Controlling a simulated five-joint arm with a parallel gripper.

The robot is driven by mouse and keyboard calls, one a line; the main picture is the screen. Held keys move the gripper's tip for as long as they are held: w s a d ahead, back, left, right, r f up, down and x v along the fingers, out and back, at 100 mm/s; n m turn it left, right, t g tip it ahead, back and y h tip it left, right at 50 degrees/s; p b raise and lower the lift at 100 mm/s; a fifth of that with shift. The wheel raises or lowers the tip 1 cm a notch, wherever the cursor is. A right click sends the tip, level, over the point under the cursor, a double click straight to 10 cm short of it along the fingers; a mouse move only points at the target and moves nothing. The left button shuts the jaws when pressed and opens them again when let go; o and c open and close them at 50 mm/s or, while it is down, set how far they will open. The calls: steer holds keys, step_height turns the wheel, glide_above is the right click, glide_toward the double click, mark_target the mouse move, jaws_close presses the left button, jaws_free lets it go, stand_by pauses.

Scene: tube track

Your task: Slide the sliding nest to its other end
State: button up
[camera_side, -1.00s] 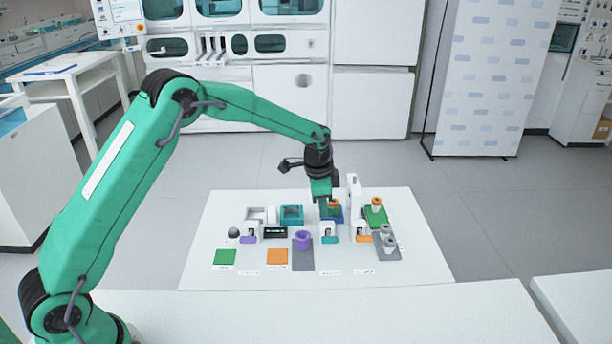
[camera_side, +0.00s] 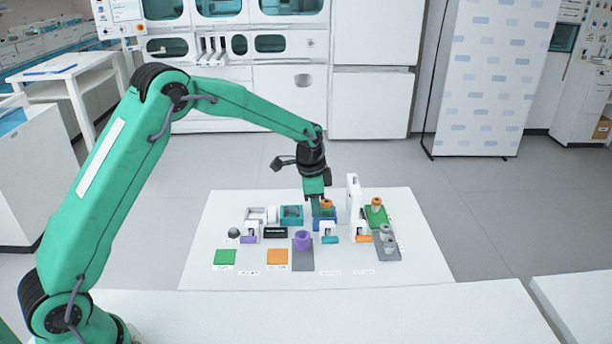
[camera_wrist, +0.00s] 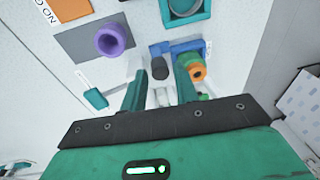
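The sliding nest (camera_side: 325,211) appears to be the small green and blue carrier at the middle back of the white board, carrying an orange-topped tube (camera_side: 326,203). In the wrist view the blue track (camera_wrist: 160,49) shows beyond my fingers, and the tube's orange ring (camera_wrist: 197,72) is right of the right finger. My gripper (camera_side: 317,197) is down at the nest, left of the tube in the side view. In the wrist view its fingers (camera_wrist: 160,82) stand on both sides of a dark-topped grey knob (camera_wrist: 160,68) and seem shut on it. Finger contact is partly hidden.
A teal box (camera_side: 291,214) stands left of the nest. A purple cup (camera_side: 303,240) is in front, left. A tall white post (camera_side: 353,190) and a green block with a tube (camera_side: 376,212) stand right. A teal-ended white bracket (camera_side: 330,234) is in front.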

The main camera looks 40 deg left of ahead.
steer(key=shift+r, duration=2.25)
